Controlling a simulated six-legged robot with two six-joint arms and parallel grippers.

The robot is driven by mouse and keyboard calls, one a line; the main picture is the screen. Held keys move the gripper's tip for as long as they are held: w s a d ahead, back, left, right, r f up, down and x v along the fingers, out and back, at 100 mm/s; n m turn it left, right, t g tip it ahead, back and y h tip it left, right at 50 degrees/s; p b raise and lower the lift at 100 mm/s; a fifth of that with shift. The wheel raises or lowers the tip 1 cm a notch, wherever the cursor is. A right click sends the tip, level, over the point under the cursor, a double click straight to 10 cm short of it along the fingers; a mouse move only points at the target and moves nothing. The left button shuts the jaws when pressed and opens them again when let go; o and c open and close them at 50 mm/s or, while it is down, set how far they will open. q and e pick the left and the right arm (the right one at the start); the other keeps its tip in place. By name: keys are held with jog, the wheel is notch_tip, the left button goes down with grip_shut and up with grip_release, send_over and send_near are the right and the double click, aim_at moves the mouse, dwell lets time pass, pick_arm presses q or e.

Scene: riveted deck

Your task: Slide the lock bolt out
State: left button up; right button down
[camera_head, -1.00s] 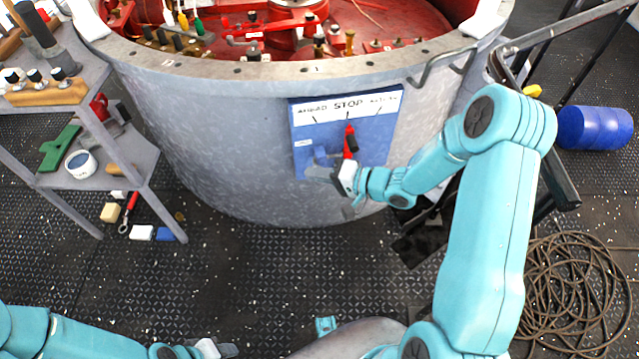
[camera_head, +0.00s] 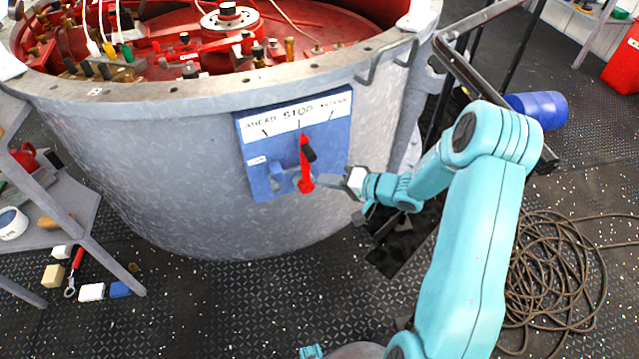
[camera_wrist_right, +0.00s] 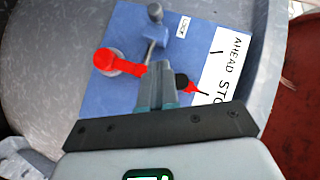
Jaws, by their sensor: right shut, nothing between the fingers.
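The blue panel (camera_head: 258,140), marked AHEAD, STOP and ASTERN, is on the side of the grey drum. Its red lever (camera_head: 306,179) points up at STOP and has a black grip. Left of the lever is the small blue lock block (camera_head: 277,172). In the wrist view the lock bolt (camera_wrist_right: 149,51) is a thin grey rod between this block and the lever, with a grey knob (camera_wrist_right: 155,13) on the block's far side. My right gripper (camera_head: 326,181) is shut and empty, just right of the lever's lower end. In the wrist view its fingers (camera_wrist_right: 157,82) overlap the lever; contact is unclear.
The grey drum (camera_head: 170,160) has red machinery inside its open top. A handrail (camera_head: 480,60) and a coiled hose (camera_head: 550,270) are at the right. A blue barrel (camera_head: 540,107) lies behind my right arm. A shelf rack stands at the left.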

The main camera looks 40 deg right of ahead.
jog(key=w+a+f+b, duration=0.3)
jog(key=w+a, duration=0.3)
jog(key=w, duration=0.2)
jog(key=shift+w+f, duration=0.15)
jog(key=shift+f, duration=0.5)
jog(key=shift+a, duration=0.15)
jog(key=w+a, duration=0.2)
jog(key=a, duration=0.4)
jog(key=shift+w+a, duration=0.15)
jog(key=shift+a, duration=0.25)
jog(key=shift+r, duration=0.15)
